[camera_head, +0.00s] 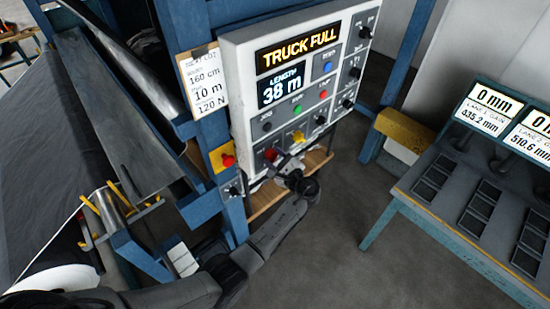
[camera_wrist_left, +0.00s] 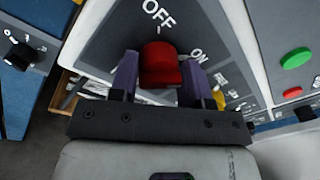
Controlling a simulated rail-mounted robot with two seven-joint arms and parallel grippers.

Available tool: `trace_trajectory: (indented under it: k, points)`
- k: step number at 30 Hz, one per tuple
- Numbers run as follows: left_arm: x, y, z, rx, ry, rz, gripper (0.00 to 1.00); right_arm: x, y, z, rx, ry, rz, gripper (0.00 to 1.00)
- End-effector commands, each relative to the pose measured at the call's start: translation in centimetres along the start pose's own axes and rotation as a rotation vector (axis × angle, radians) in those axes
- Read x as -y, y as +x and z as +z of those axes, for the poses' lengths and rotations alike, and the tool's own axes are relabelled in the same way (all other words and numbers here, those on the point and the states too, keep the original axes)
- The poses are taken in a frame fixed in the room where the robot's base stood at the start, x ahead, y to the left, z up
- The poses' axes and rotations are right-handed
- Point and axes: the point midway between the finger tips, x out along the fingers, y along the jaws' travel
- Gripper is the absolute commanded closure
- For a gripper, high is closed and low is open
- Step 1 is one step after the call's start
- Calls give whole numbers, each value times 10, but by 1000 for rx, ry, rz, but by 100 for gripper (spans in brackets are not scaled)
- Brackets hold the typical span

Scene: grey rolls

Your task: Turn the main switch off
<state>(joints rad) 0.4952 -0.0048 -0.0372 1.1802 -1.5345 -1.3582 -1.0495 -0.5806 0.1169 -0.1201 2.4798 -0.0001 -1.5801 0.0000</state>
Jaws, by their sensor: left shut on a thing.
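The main switch is a red knob (camera_head: 271,154) at the lower left of the white control panel (camera_head: 234,75). In the left wrist view the red knob (camera_wrist_left: 160,64) sits on a grey plate marked OFF above it and ON to its right. A short white mark lies between the knob and the word OFF. My left gripper (camera_head: 281,164) is at the knob, with a finger on each side, shut on it; the left wrist view shows both fingers (camera_wrist_left: 159,82). The knob's exact pointing direction is hard to tell. My right gripper is not in view.
The panel's displays read TRUCK FULL (camera_head: 297,48) and 38 m (camera_head: 281,89). A yellow knob (camera_head: 298,137) is close right of the gripper. A red button on a yellow box (camera_head: 227,160) is left. A desk (camera_head: 440,200) stands right, with clear floor between.

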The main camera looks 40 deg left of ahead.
Motion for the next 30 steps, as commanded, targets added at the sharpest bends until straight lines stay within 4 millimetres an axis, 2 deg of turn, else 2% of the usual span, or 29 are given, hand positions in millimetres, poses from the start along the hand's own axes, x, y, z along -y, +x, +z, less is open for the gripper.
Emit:
trace_trajectory:
  k: [1,3,8,14,30]
  points:
    - [-1,0,0,0,1,0,73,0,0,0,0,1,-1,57]
    - [-1,0,0,0,2,0,80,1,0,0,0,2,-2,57]
    - [-2,0,-1,1,-6,0,80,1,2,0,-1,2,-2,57]
    - [-3,0,-4,7,-76,-5,80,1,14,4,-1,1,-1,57]
    - [-6,0,-9,45,-550,-33,80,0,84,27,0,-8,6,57]
